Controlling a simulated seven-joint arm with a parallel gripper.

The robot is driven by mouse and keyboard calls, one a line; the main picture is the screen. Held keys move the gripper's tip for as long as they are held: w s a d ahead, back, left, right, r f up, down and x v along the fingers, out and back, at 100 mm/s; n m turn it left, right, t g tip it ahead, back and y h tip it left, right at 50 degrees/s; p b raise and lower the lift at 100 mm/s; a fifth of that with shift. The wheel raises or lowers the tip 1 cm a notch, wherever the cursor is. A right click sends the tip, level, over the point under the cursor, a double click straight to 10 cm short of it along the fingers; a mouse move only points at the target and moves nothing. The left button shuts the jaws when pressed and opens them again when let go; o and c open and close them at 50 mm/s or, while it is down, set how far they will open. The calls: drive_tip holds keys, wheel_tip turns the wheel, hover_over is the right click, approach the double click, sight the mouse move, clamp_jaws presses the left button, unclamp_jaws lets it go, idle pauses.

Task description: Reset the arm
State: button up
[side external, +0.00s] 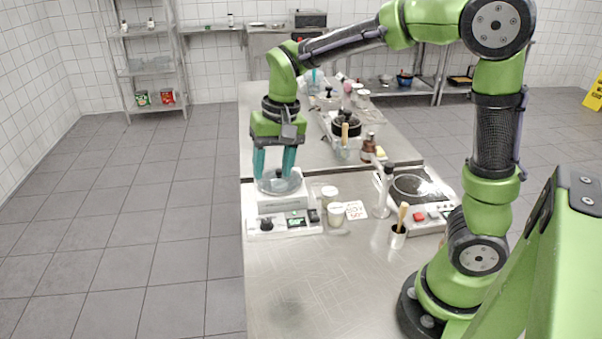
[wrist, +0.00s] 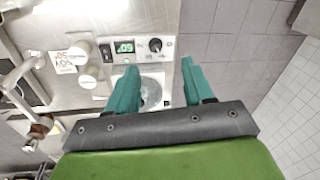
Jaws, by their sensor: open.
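My gripper (side external: 276,176) has two teal fingers and points straight down over a white scale-like device (side external: 283,203) on the steel table. The fingers are apart, one on each side of a round, clear-looking dish or lid (side external: 281,184) on the device. In the wrist view my gripper (wrist: 155,85) also shows spread fingers, with the round dish (wrist: 151,90) seen between them and the device's green display (wrist: 124,46) beyond. Whether the fingers touch the dish cannot be told. My arm is bent over the table from its base at the right.
Right of the device stand pale jars (side external: 335,214), a printed card (side external: 356,210), a cup with a wooden-handled tool (side external: 398,236) and a second device with a dark round plate (side external: 410,187). Pots and bottles stand farther back. The table's front (side external: 310,290) is clear.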

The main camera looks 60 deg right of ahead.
drive_tip(key=s+r+n+t, duration=0.1)
drive_tip(key=s+r+t, duration=0.1)
drive_tip(key=s, duration=0.5)
drive_tip(key=s+r+n+t, duration=0.1)
drive_tip(key=s+r+t, duration=0.2)
drive_tip(key=s, duration=0.4)
drive_tip(key=shift+a+n+t+y, duration=0.3)
drive_tip(key=shift+a+t+y, duration=0.05)
drive_tip(key=shift+t+y, duration=0.05)
drive_tip(key=shift+s, duration=0.1)
